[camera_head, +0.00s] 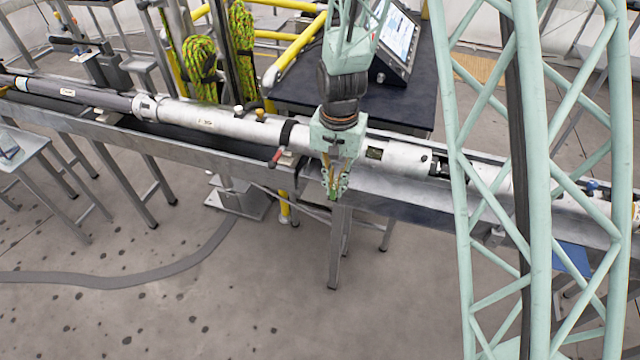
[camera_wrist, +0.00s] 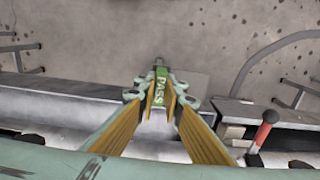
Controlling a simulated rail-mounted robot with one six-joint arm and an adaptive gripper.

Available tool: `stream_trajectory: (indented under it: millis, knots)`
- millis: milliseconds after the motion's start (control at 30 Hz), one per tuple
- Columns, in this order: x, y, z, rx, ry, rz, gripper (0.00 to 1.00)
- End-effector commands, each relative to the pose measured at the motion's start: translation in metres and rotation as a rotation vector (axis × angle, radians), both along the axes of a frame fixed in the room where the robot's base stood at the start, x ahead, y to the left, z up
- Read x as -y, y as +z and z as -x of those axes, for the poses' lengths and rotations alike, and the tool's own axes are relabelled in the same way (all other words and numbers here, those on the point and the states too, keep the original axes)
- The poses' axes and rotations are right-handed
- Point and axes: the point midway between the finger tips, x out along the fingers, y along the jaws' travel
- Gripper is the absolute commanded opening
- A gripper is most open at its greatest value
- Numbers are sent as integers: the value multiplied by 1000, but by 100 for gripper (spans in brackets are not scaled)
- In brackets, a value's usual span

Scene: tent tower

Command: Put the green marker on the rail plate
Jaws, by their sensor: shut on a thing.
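My gripper (camera_head: 335,190) hangs at the front edge of the long metal rail, with its fingers pointing down. In the head view only a little green shows between the fingertips. The grey metal rail (camera_head: 410,192) runs beneath the long white tube; it also shows in the wrist view (camera_wrist: 60,104). The marker looks apart from the rail surface, but its height is unclear. I cannot tell which part is the rail plate.
The white tube (camera_head: 240,124) lies along the rail behind my gripper. A red-handled lever (camera_head: 276,157) stands just left of it, also in the wrist view (camera_wrist: 266,130). A dark table (camera_head: 400,105) with a screen (camera_head: 399,40) is behind. Open floor lies in front.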

Motion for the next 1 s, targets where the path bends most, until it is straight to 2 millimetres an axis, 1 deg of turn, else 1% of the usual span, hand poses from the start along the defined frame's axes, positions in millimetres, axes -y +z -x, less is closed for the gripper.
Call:
stream_trajectory:
  millis: [33, 100, 300, 467, 833, 1000]
  knots:
    - [-7, -1, -7, 1, 2, -1, 0]
    - [-14, -2, -15, 0, 3, 0, 0]
    - [-30, -4, -32, 0, 1, 0, 0]
    - [-35, -5, -38, 0, 1, 0, 0]
    - [-36, -5, -39, 0, 1, 0, 0]
    - [-42, -8, -44, -1, 1, 1, 0]
